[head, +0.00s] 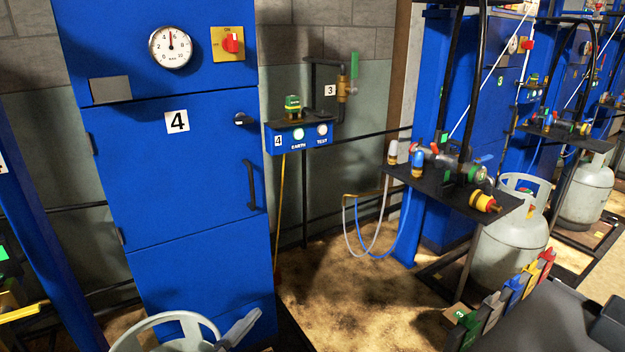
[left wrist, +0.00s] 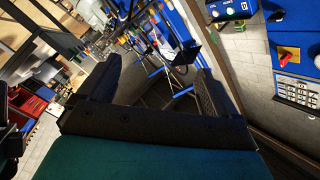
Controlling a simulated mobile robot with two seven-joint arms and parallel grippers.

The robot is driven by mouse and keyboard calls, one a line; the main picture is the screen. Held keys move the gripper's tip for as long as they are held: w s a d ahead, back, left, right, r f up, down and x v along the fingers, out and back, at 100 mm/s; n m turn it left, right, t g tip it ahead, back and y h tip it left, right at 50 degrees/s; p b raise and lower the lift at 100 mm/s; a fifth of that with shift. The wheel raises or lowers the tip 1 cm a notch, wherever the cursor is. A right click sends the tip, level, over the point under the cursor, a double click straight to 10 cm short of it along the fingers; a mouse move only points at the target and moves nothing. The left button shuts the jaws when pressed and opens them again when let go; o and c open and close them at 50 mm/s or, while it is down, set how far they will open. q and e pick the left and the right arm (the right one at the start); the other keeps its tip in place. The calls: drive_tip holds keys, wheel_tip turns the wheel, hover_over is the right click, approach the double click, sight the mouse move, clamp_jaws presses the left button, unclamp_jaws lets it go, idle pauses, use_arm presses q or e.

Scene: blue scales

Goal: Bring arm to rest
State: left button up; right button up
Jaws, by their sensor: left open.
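My left gripper (left wrist: 160,70) shows in the left wrist view. Its two dark fingers stand wide apart with nothing between them. Beyond the fingers the view shows blurred blue frames, pipes and a light brick wall, none touching the fingers. The left gripper does not show in the head view. My right gripper is in neither view.
A blue cabinet (head: 190,215) labelled 4 fills the left of the head view. A small blue box (head: 308,140) is beside it. A black shelf with valves (head: 440,185) and a grey gas cylinder (head: 515,250) stand at right. Brown floor (head: 345,290) between is partly open.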

use_arm(q)
drive_tip(key=s+a+f+n+g+y, duration=0.4)
drive_tip(key=s+a+f+n+y, duration=0.25)
drive_tip(key=s+f+n, duration=0.4)
drive_tip(key=s+a+r+n+g+p, duration=0.1)
drive_tip(key=a+r+p, duration=0.3)
drive_tip(key=r+p, duration=0.5)
drive_tip(key=n+p, duration=0.1)
drive_tip(key=p, duration=0.5)
drive_tip(key=shift+r+p, duration=0.3)
drive_tip(key=shift+r, duration=0.1)
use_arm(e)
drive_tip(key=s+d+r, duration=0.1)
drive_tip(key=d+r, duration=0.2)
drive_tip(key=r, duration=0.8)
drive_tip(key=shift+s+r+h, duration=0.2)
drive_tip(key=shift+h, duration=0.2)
use_arm(q)
drive_tip(key=shift+c, duration=0.2)
